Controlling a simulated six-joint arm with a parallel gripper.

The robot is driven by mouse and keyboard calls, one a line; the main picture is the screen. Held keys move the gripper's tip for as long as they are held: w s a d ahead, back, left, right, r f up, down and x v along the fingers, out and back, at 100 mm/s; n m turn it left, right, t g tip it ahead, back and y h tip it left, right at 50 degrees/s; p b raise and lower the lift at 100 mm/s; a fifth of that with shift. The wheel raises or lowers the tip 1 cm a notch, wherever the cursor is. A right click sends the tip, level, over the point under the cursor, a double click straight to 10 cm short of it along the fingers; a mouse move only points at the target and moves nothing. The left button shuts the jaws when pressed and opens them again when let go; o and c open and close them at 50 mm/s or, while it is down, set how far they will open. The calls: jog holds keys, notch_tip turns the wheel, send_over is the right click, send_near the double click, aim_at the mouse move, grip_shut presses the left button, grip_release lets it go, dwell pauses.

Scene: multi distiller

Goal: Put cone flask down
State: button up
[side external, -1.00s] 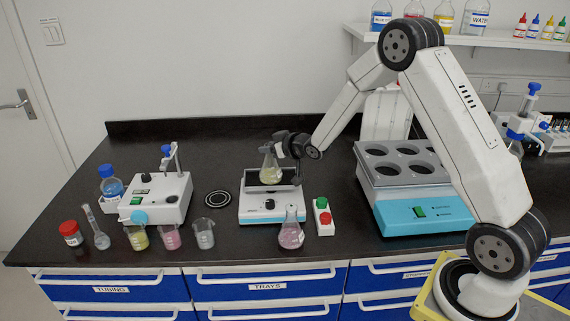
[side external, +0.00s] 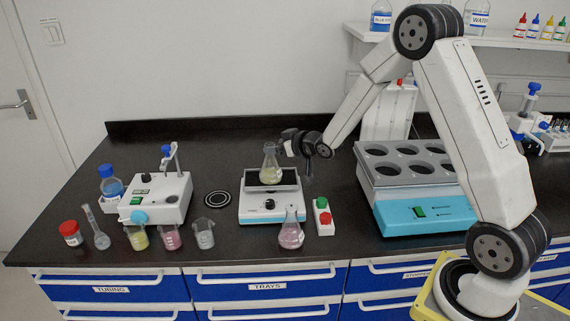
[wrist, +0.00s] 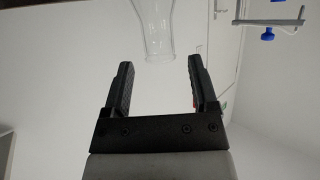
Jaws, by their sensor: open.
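The cone flask (side external: 271,166) holds a pale yellow liquid and stands upright on the dark top plate of a white device (side external: 269,205). My gripper (side external: 291,146) is just to the right of the flask's neck, apart from it. In the wrist view my gripper (wrist: 161,85) has its two fingers wide apart with nothing between them. The clear glass neck of the cone flask (wrist: 155,30) shows beyond the fingertips there. A second cone flask (side external: 291,231) with pink liquid stands at the device's front right corner.
A green-and-red button box (side external: 323,217) stands right of the device. A bath with several round openings (side external: 408,192) is further right. Beakers with yellow (side external: 137,238), pink (side external: 170,237) and grey (side external: 203,233) contents stand at the front left. The bench behind the device is clear.

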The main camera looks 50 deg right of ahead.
jog(key=v, duration=0.8)
jog(key=shift+s, duration=0.25)
dwell(0.4)
jog(key=s+a+f+g, duration=0.2)
jog(key=s+a+g, duration=0.3)
jog(key=s, duration=0.4)
jog(key=s+a+f+g, duration=0.2)
jog(key=s+a+g, duration=0.3)
jog(key=s, duration=0.5)
jog(key=shift+a+f+g, duration=0.4)
jog(key=shift+a, duration=0.6)
